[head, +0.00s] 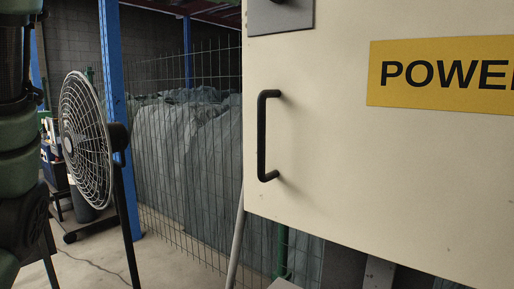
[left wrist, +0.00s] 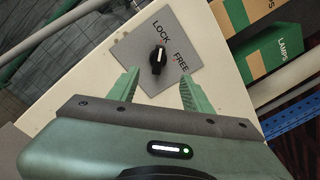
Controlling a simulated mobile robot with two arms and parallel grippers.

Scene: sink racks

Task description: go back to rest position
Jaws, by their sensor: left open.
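In the left wrist view my left gripper (left wrist: 160,88) is open and empty, its two green fingers spread apart. It faces a grey plate (left wrist: 135,50) marked LOCK and FREE with a black rotary knob (left wrist: 157,62). The knob shows beyond and between the fingertips, apart from them; its white mark points roughly toward LOCK. In the head view the same kind of grey plate (head: 275,20) is cut off by the top edge, on a cream cabinet (head: 340,150). Links of my left arm stand at the left edge there. My right gripper is in neither view.
The cabinet has a black handle (head: 265,135) and a yellow POWER label (head: 440,75). A standing fan (head: 85,140) is at the left, near a blue post (head: 118,120). A wire fence (head: 185,160) stands behind. Some concrete floor (head: 165,262) is clear at lower left.

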